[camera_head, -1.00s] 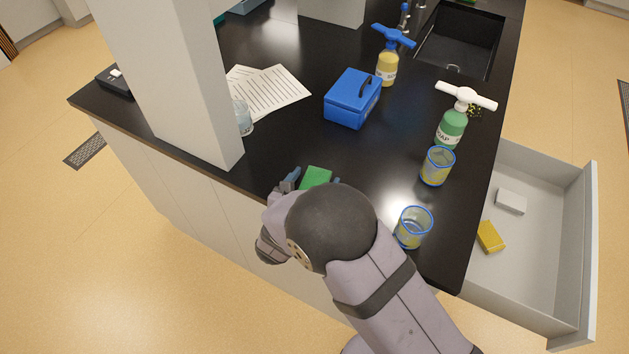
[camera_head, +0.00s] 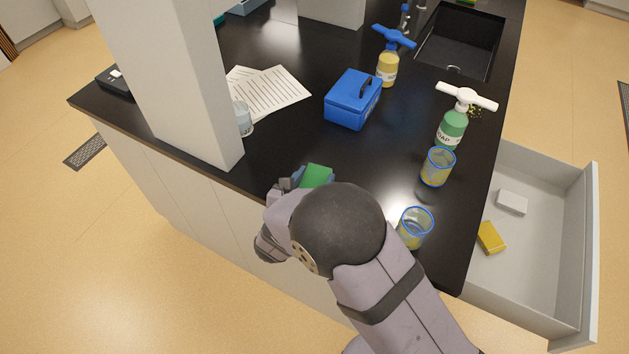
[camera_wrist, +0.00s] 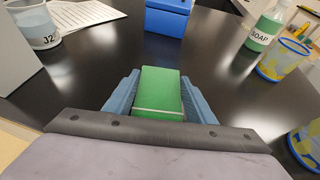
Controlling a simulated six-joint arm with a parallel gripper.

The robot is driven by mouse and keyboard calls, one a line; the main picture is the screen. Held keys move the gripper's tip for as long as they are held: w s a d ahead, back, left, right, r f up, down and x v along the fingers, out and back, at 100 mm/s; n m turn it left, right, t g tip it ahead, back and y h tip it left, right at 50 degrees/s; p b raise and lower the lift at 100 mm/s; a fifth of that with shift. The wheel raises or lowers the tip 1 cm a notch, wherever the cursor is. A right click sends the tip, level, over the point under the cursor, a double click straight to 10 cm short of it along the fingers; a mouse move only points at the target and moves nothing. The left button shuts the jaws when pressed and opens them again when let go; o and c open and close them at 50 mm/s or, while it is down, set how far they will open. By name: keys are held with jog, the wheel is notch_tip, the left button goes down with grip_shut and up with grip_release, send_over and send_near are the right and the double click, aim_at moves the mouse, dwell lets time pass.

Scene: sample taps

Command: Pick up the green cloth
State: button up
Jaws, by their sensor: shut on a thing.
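The green cloth (camera_head: 316,176) is a small folded block near the front edge of the black counter. It also shows in the wrist view (camera_wrist: 160,92), with a pale band across its near part. My gripper (camera_wrist: 160,98) has one blue finger on each side of the cloth and is shut on it. In the head view my gripper (camera_head: 302,178) is partly hidden behind my wrist. I cannot tell whether the cloth touches the counter.
A blue box (camera_head: 353,97) stands behind the cloth. Two blue-rimmed beakers (camera_head: 437,167) (camera_head: 414,228) and a green soap bottle (camera_head: 452,128) stand to the right. A grey pillar (camera_head: 172,80) is at left. An open drawer (camera_head: 540,255) juts out at right.

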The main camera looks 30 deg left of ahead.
aim_at(314, 180)
jog(key=shift+r+b, duration=0.8)
jog(key=shift+r, duration=3.55)
